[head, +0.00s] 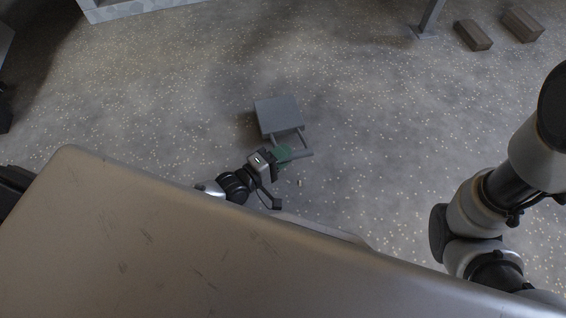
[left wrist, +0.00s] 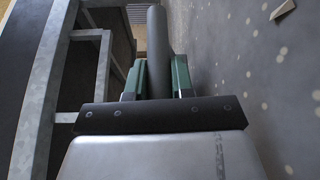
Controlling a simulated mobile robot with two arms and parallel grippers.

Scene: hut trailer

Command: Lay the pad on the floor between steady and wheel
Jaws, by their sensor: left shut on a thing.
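The pad (head: 279,116) is a flat grey square plate with two struts running to a grey bar handle (head: 300,153), in the middle of the head view. My left gripper (head: 284,154), with green fingertips, is shut on this handle near its left end. In the left wrist view the green fingers (left wrist: 158,75) sit on both sides of the grey bar (left wrist: 157,45). The pad shows over the floor; I cannot tell whether it touches it. A grey post with a foot plate (head: 426,33), perhaps the steady, stands at the upper right. I cannot make out the wheel for certain. My right gripper is out of view.
Two brown blocks (head: 473,36) lie on the speckled floor (head: 350,60) at the upper right. A pale patterned edge (head: 135,9) runs along the upper left. A galvanised frame (left wrist: 45,90) stands left in the left wrist view. The floor around the pad is clear.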

